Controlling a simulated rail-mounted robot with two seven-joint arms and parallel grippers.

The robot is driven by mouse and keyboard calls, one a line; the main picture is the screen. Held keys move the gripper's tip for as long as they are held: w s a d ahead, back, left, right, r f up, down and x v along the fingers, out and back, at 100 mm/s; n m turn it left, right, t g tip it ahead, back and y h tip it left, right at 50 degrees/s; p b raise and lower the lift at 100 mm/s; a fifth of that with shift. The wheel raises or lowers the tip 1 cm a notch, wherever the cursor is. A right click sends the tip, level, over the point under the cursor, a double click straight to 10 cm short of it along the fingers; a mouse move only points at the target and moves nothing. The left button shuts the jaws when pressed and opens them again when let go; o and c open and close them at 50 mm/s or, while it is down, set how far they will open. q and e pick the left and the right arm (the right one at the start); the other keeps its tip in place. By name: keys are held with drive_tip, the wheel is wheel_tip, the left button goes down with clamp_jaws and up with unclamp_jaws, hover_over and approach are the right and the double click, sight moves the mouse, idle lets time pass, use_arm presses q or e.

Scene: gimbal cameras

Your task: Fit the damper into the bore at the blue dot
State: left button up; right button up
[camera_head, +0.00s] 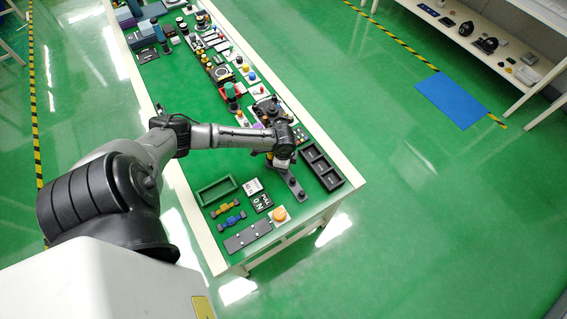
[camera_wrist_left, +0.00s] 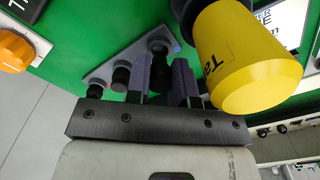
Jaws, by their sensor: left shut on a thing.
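My left gripper (camera_head: 281,161) is low over the near right part of the green table. In the left wrist view, its purple-padded fingers (camera_wrist_left: 162,75) are shut on a dark piece (camera_wrist_left: 160,83), mostly hidden between them; I cannot tell for sure that it is the damper. Below lies a grey plate (camera_head: 293,184) with black round posts, which also shows in the left wrist view (camera_wrist_left: 138,58). A round grey fitting with a dark centre (camera_wrist_left: 160,46) sits at the plate's far end, with a bluish edge beside it. Whether the held piece touches the plate cannot be told.
A yellow tapered object (camera_wrist_left: 245,60) with lettering stands very close on the fingers' right. A black compartment tray (camera_head: 322,168) lies right of the plate. An orange knob (camera_head: 279,214) and an empty green tray (camera_head: 216,191) lie nearby. Crowded items fill the table beyond the arm.

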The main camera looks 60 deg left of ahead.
use_arm(q)
drive_tip(key=shift+p, duration=0.35)
idle(0.7)
drive_tip(key=shift+p, duration=0.35)
idle(0.6)
drive_tip(key=shift+f, duration=0.3)
idle(0.4)
drive_tip(key=shift+f+b, duration=0.65)
drive_tip(key=shift+f, duration=0.15)
drive_tip(key=o, duration=1)
drive_tip(key=shift+c, duration=0.2)
drive_tip(key=shift+r, duration=0.15)
drive_tip(key=shift+r, duration=0.4)
wheel_tip(320, 180, up, 13)
drive_tip(key=p, duration=0.1)
drive_tip(key=shift+f+p, duration=0.15)
drive_tip(key=shift+p, duration=0.2)
